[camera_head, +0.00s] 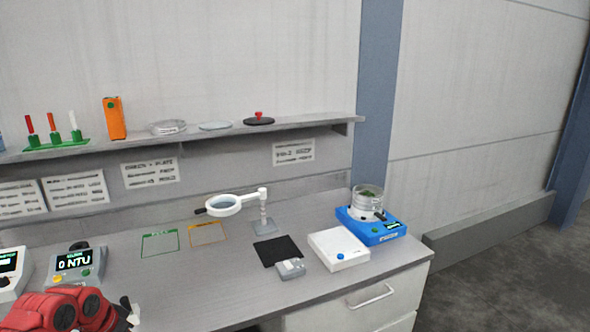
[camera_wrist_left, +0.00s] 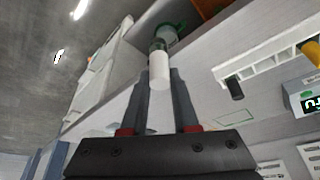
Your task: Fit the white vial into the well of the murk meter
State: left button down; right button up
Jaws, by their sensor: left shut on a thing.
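The murk meter (camera_head: 76,266) stands at the left of the bench in the head view, its screen reading 0 NTU, with a dark round part on top. In the left wrist view, part of a device with a lit display (camera_wrist_left: 310,102) shows at the right edge. My left gripper (camera_wrist_left: 160,76) is shut on the white vial (camera_wrist_left: 159,70), held between the fingertips, with a clear, greenish part at its far end. In the head view my left gripper (camera_head: 129,311) is at the bottom left, in front of the meter; the vial is only partly discernible there. My right gripper is not in view.
Another device (camera_head: 8,270) stands left of the meter. A shelf rack (camera_head: 55,144) holds several slim coloured pieces. A magnifier (camera_head: 224,204), a black mat (camera_head: 277,250), a white box (camera_head: 338,249) and a blue device (camera_head: 370,226) stand farther right.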

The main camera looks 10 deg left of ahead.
pick_arm(q)
jog(key=w+d+f, duration=0.2)
jog(key=d, duration=1.1)
jog(key=w+d+f+n, duration=0.1)
jog(key=d+f, duration=0.2)
jog(key=d, duration=1)
jog(key=shift+w+d+f+y, duration=0.3)
jog(key=shift+w+d, duration=0.05)
jog(key=shift+d, duration=0.05)
jog(key=shift+a, duration=0.1)
